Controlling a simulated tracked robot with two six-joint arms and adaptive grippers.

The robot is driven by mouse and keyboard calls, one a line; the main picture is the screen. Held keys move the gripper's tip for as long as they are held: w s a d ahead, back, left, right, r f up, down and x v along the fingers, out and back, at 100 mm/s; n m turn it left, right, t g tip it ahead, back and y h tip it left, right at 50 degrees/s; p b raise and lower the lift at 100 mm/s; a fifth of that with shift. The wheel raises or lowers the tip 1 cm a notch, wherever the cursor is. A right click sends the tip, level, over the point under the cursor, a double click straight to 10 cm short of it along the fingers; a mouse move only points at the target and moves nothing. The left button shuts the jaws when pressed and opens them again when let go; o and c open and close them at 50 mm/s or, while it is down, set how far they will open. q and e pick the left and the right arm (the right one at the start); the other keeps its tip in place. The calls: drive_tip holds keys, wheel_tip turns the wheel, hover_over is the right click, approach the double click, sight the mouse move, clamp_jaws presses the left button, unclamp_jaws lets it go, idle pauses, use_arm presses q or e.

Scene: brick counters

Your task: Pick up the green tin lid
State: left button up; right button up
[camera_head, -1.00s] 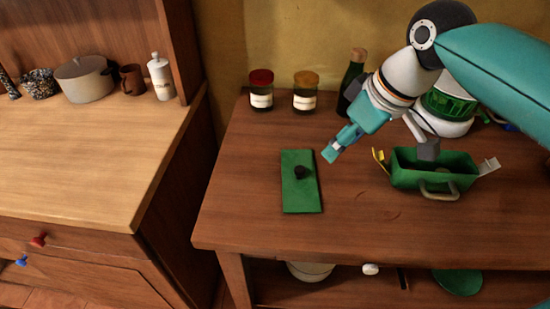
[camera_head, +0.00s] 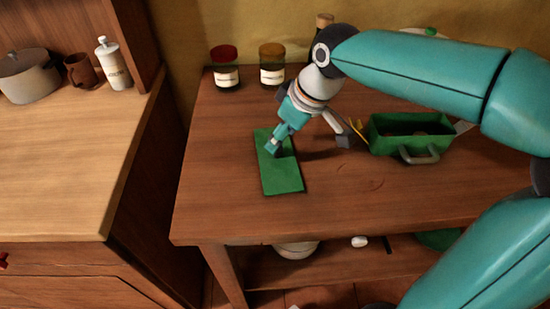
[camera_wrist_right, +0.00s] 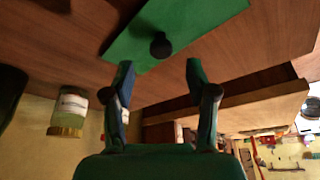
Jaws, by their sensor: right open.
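The green tin lid (camera_head: 283,180) is a flat green rectangle lying on the wooden table, left of the open green tin (camera_head: 379,145). In the right wrist view the lid (camera_wrist_right: 205,22) shows its round black knob (camera_wrist_right: 160,45). In the head view the knob is hidden by my right gripper (camera_head: 308,144). That gripper is open, with one finger over the lid and the other to its right. In the wrist view the knob lies just beyond the gap between the fingertips (camera_wrist_right: 160,72), apart from them. My left gripper is in neither view.
A red-lidded jar (camera_head: 226,76) and a yellow-lidded jar (camera_head: 272,74) stand behind the lid at the table's back. The tin has a grey handle (camera_head: 419,156) at its front. The table in front of the lid is clear. A separate counter (camera_head: 65,165) stands at the left.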

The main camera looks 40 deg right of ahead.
sight(277, 154)
drive_tip(key=shift+s+b+x, duration=0.1)
drive_tip(key=shift+b+x, duration=0.1)
drive_tip(key=shift+x, duration=1.1)
drive_tip(key=shift+s+b+x, duration=0.15)
drive_tip(key=shift+x, duration=1.15)
drive_tip(key=shift+f, duration=0.15)
clamp_jaws()
